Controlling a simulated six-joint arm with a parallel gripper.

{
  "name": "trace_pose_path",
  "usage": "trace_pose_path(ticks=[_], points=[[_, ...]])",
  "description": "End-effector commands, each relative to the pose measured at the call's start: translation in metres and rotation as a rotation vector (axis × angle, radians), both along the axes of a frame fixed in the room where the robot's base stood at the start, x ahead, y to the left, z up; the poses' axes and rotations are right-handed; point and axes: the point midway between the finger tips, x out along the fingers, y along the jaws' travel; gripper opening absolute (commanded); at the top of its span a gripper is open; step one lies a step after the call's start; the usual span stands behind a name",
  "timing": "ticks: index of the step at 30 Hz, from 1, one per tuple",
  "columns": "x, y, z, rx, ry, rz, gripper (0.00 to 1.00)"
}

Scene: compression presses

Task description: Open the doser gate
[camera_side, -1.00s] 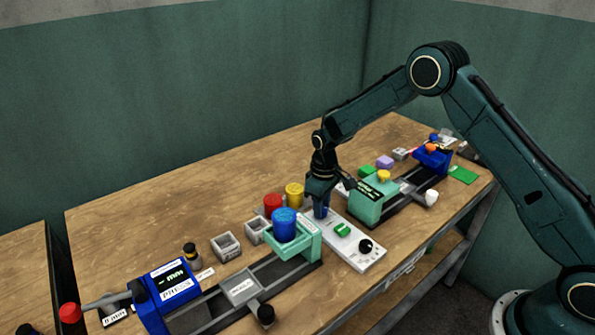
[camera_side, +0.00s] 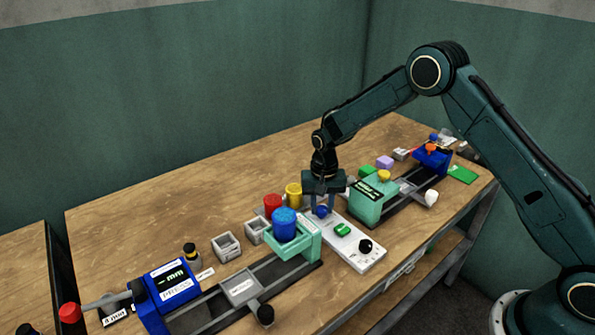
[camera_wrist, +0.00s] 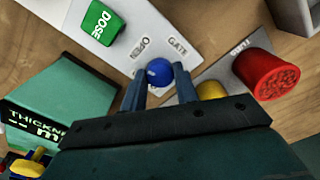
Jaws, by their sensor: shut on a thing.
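The doser panel is a white slab (camera_side: 372,258) on the bench, with a green button (camera_side: 342,230) and a black dial (camera_side: 366,246). At its far end is a round blue gate knob (camera_side: 321,212). In the wrist view the knob (camera_wrist: 158,72) sits beside the printed word GATE on the panel (camera_wrist: 150,28); the button (camera_wrist: 101,22) reads DOSE. My gripper (camera_side: 321,206) points down at the knob. In the wrist view my gripper (camera_wrist: 161,82) is shut on it, one finger on each side. The fingers hide part of the knob's sides.
Left of the panel, a mint-green press part (camera_side: 305,240) holds a blue cup (camera_side: 285,223). Red (camera_side: 272,203) and yellow (camera_side: 293,195) cups stand close behind. A second mint-green press (camera_side: 368,205) is close on the right. Bare wood lies at the back left.

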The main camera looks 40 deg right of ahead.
Motion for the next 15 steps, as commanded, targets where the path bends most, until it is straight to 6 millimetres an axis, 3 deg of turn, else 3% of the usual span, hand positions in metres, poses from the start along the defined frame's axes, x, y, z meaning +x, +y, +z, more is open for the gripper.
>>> trace_pose_path(ticks=[15], points=[[0.0005, 0.0, 0.0013, 0.0, -0.001, -0.194, 0.07]])
